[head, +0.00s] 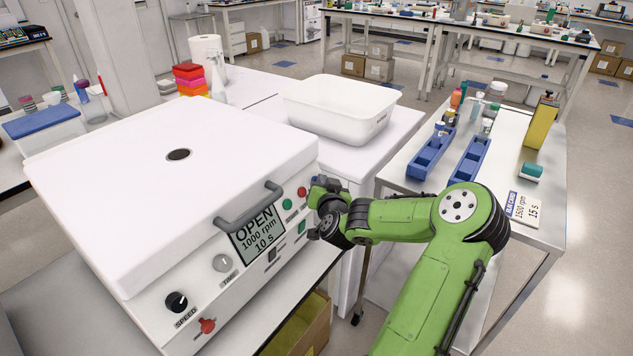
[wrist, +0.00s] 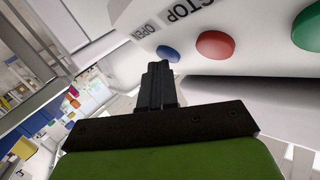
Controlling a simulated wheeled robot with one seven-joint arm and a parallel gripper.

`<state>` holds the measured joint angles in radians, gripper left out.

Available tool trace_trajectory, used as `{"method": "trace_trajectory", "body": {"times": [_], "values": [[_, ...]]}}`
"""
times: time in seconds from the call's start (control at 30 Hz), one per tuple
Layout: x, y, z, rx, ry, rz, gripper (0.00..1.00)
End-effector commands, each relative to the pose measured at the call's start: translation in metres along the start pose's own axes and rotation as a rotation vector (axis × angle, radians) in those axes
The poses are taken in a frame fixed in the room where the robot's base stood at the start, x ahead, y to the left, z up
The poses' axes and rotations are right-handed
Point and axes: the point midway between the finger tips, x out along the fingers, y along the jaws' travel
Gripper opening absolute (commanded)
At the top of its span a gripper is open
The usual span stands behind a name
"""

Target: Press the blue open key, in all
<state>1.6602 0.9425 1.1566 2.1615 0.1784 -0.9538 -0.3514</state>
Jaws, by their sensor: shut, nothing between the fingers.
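The blue open key (wrist: 168,53) shows in the wrist view on the machine's pale front panel, beside an upside-down OPEN label. My gripper (wrist: 158,68) is shut and empty. Its tips appear just beside and below the blue key in that view; I cannot tell whether they touch it. In the head view the white machine (head: 120,180) has its lid down, and its display (head: 256,233) reads OPEN, 1000 rpm, 10 s. My gripper is at the panel's right end there, and the blue key is hidden behind it.
A red key (wrist: 215,44) and a green key (wrist: 309,28) sit next to the blue one. A bar handle (head: 250,206) juts from the lid's front above the display. A white tub (head: 340,108) stands behind, and a steel cart (head: 400,185) with blue racks is at right.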

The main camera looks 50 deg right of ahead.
Motion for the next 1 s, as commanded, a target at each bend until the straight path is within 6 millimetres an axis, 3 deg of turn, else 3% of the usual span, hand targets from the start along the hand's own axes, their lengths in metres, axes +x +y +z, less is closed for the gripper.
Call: {"method": "trace_trajectory", "body": {"times": [0.57, 1.0], "values": [[-0.012, 0.01, -0.009, -0.001, 0.001, 0.002, 0.0], [-0.042, 0.032, -0.03, -0.001, 0.001, 0.002, 0.0]]}}
